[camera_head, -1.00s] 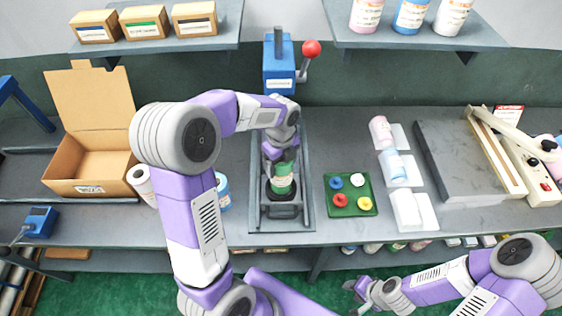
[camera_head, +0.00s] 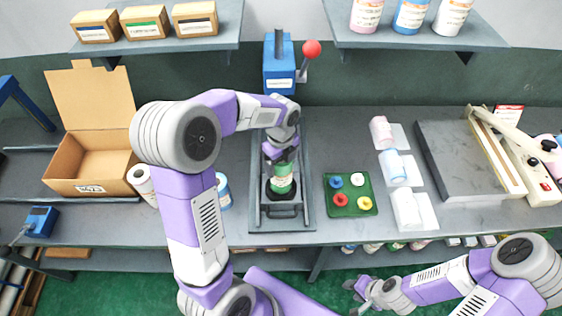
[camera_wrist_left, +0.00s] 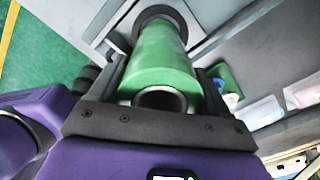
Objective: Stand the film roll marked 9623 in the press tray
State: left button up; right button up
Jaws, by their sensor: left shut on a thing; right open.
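A green film roll (camera_head: 281,178) stands upright in the black round seat of the press tray (camera_head: 282,210), under the blue press (camera_head: 280,75) with its red-knobbed lever. My left gripper (camera_head: 280,156) is above the roll and shut on its upper part. In the left wrist view the green roll (camera_wrist_left: 162,65) sits between the two fingers, and its far end meets a dark ring. The number on the roll cannot be read. My right gripper (camera_head: 362,290) is open and empty, low in front of the bench.
A green tray with coloured caps (camera_head: 350,206) lies right of the press tray. White pads with rolls (camera_head: 405,208) lie beyond it. An open cardboard box (camera_head: 70,178) stands at left. White (camera_head: 141,179) and blue (camera_head: 223,191) rolls stand near my left arm.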

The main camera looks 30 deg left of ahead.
pick_arm(q)
jog(key=shift+f+b, duration=1.35)
jog(key=shift+f, duration=0.6)
jog(key=o, duration=1.5)
jog(key=shift+o, duration=0.2)
notch_tip(320, 180, up, 8)
jog(key=p, duration=0.1)
jog(key=shift+f, duration=0.2)
